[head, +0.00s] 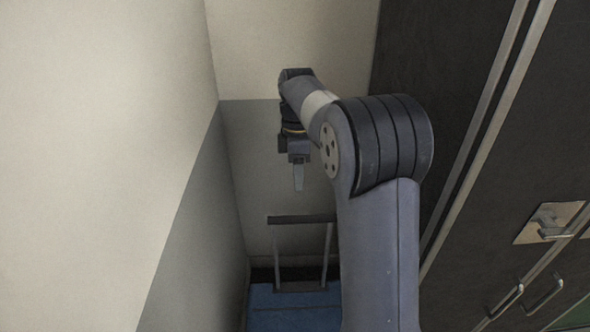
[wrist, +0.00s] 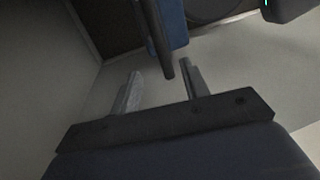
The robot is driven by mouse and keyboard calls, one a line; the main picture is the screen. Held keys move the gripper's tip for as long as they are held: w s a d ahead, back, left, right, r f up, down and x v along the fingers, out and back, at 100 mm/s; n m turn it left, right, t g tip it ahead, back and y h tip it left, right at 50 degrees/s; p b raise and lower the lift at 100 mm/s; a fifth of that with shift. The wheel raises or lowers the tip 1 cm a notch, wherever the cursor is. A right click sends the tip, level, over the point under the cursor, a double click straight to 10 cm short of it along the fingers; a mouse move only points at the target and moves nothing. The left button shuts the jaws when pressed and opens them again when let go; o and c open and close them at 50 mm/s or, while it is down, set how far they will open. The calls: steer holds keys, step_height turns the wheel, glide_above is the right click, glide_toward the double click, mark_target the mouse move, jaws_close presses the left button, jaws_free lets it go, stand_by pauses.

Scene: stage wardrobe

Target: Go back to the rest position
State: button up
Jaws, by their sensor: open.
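My gripper (head: 298,178) hangs pointing down at the end of my bent arm, in front of the far wall in the head view. In the wrist view its two fingers (wrist: 162,80) stand apart. Only one finger can be made out in the head view.
Below my gripper is a metal frame with a dark top bar (head: 302,219) and a blue surface (head: 295,308) at its foot. A pale wall (head: 100,130) closes the left. Dark doors with metal handles (head: 545,294) and a latch plate (head: 550,222) stand at right.

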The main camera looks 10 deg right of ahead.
mark_target(298, 216)
steer(key=f, duration=0.3)
steer(key=s+f, duration=0.1)
steer(key=f, duration=0.3)
steer(key=s+f, duration=0.1)
steer(key=f, duration=0.3)
steer(key=shift+s+a+f, duration=0.1)
steer(key=shift+a, duration=0.1)
steer(key=shift+f+b, duration=0.55)
steer(key=shift+b, duration=0.1)
steer(key=shift+r, duration=0.15)
